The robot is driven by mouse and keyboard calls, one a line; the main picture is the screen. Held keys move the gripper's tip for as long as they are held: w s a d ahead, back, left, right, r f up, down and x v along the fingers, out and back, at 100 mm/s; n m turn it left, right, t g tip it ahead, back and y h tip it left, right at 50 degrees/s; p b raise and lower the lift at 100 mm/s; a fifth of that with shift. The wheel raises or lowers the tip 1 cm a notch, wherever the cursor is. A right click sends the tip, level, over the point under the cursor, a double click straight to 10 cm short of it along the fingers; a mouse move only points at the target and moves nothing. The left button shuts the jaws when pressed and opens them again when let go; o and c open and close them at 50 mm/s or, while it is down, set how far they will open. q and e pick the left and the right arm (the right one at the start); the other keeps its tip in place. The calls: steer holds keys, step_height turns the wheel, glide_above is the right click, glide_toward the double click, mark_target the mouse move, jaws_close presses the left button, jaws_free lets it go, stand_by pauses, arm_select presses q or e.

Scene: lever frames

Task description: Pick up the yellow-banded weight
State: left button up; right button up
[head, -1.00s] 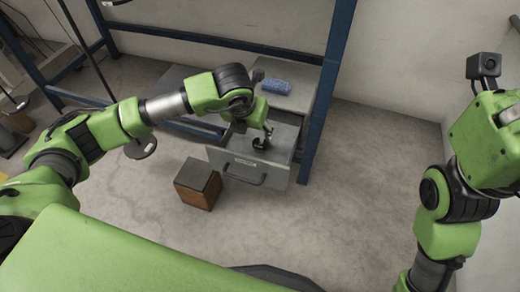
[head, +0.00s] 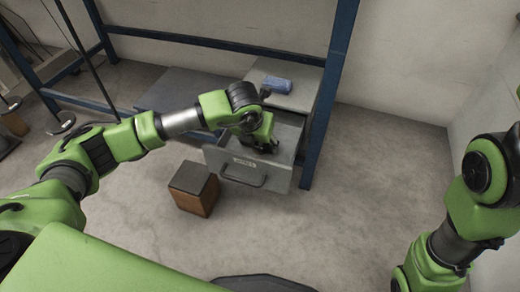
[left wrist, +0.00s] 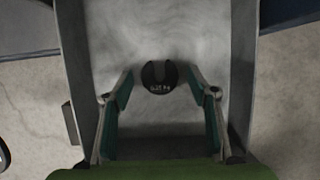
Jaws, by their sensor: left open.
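A dark slotted disc weight (left wrist: 159,78) with pale lettering lies in the open grey drawer (head: 225,166). No yellow band shows on it. In the left wrist view, the drawer's bare floor (left wrist: 205,30) surrounds the weight. My left gripper (left wrist: 161,84) is open, pointing down into the drawer, with a finger on either side of the weight and a gap to each. In the head view my left gripper (head: 267,146) is low inside the drawer and largely hides the weight. My right gripper is out of view; only its arm shows at the right.
A blue cloth-like item (head: 278,84) lies on the cabinet top (head: 298,101) behind the drawer. A brown box with a dark top (head: 194,190) stands on the floor left of the drawer. Blue frame posts (head: 333,90) rise beside the cabinet. Floor to the right is clear.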

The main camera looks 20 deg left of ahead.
arm_select(q)
steer(key=c, duration=1.2)
